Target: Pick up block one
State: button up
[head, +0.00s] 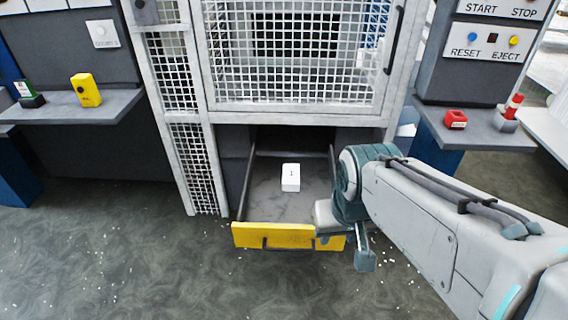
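A small white block (290,178) with a dark mark on its top stands in the open drawer, near the middle of its grey floor. The mark is too small to read surely. The drawer has a yellow front (272,236) and is pulled out below the mesh door. My gripper (345,248) is at the right end of the yellow front, nearer to me than the block and to its right. Its two fingers look spread apart, with yellow showing between them. It holds nothing that I can see and is clear of the block.
A mesh door (300,60) stands above the drawer. A left shelf (70,108) bears a yellow item (86,90) and a dark green one (27,94). A right shelf (475,135) bears a red item (455,119) and a red-topped piece (513,106). Floor with white bits is free in front.

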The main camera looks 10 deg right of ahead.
aim_at(290, 181)
jog(key=u, duration=0.4)
jog(key=i, duration=1.25)
jog(key=z, duration=0.7)
